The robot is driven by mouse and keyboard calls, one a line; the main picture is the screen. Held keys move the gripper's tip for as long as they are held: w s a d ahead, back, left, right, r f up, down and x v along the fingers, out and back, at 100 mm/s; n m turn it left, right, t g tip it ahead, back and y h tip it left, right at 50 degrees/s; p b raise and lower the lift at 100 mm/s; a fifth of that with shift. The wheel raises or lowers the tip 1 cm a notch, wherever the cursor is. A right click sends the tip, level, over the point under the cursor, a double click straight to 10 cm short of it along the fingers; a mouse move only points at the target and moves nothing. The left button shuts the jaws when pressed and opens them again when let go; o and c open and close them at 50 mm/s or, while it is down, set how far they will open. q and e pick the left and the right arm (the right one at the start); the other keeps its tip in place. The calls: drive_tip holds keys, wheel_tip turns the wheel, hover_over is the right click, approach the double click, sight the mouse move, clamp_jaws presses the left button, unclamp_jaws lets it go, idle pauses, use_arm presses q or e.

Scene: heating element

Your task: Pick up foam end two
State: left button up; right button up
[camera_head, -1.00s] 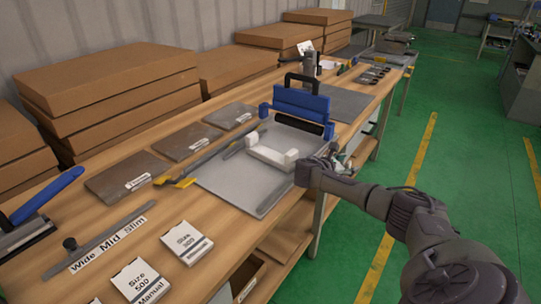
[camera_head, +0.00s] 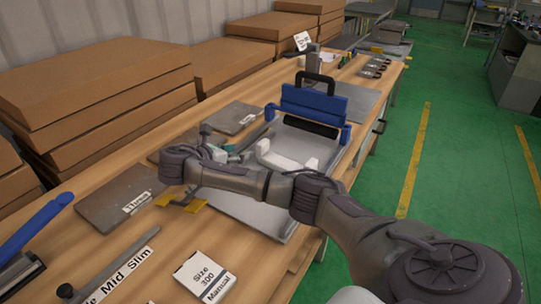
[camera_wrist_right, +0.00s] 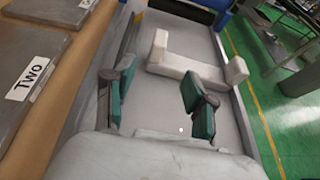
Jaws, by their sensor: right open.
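White foam (camera_head: 283,161) lies on the grey metal tray (camera_head: 243,211): a long bar with a smaller block at each end. The left end block (camera_wrist_right: 160,44) and right end block (camera_wrist_right: 236,71) both show in the right wrist view. I cannot tell which is foam end two. My right gripper (camera_head: 228,151) is open and empty, just left of the foam in the head view. In the right wrist view its teal fingers (camera_wrist_right: 156,92) are apart above the tray, short of the foam. My left gripper is not in view.
A blue clamp bar with a black handle (camera_head: 314,101) stands across the tray behind the foam. Flat metal plates (camera_head: 117,202) lie along the bench's left, one labelled TWO (camera_wrist_right: 40,62). A manual (camera_head: 205,274) lies in front. Cardboard boxes line the wall.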

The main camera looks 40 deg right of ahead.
sight(259, 145)
drive_tip(key=x, duration=0.7)
drive_tip(key=shift+d, duration=0.15)
drive_tip(key=shift+w+d+f, duration=0.1)
drive_tip(key=shift+w+d, duration=0.05)
drive_tip(key=shift+d, duration=0.15)
drive_tip(key=shift+w+d, duration=0.1)
drive_tip(key=shift+d, duration=0.05)
drive_tip(key=x, duration=0.4)
drive_tip(key=shift+w+d, duration=0.1)
drive_tip(key=shift+d, duration=0.2)
drive_tip(key=shift+d+f, duration=0.1)
drive_tip(key=shift+d, duration=0.15)
drive_tip(key=shift+w, duration=0.1)
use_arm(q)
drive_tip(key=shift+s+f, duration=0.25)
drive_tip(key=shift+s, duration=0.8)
use_arm(e)
clamp_jaws()
